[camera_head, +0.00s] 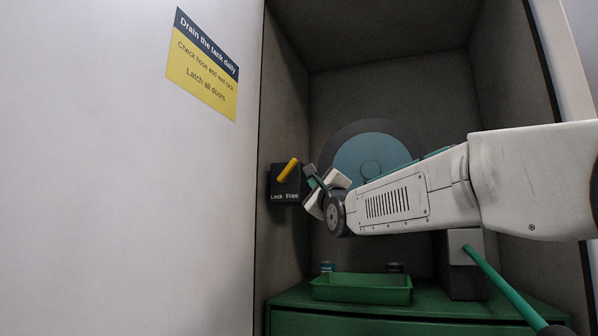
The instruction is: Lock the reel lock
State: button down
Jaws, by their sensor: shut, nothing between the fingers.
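The reel lock is a small black box (284,185) on the left inner wall of the recess, lettered "Lock" and "Free" at its bottom. Its yellow lever (288,170) slants up to the right, toward the side above "Free". My gripper (308,172) is just to the right of the box, pointing left at it, its fingers shut with nothing between them. I cannot tell whether the fingertips touch the box or lever. The round blue and dark reel (369,150) stands at the back, partly hidden by my arm.
A green tray (362,290) sits on a green cabinet (390,326) below, with two small containers behind it. A grey block with a green bar (505,287) stands at right. A yellow sign (203,75) is on the white panel at left.

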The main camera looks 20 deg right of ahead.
aim_at(288, 171)
jog(key=w+r, duration=0.1)
jog(key=w+a+r, duration=0.1)
jog(key=w, duration=0.1)
jog(key=w+a+r, duration=0.1)
jog(key=r, duration=0.1)
jog(key=shift+w+a, duration=0.25)
jog(key=shift+w, duration=0.15)
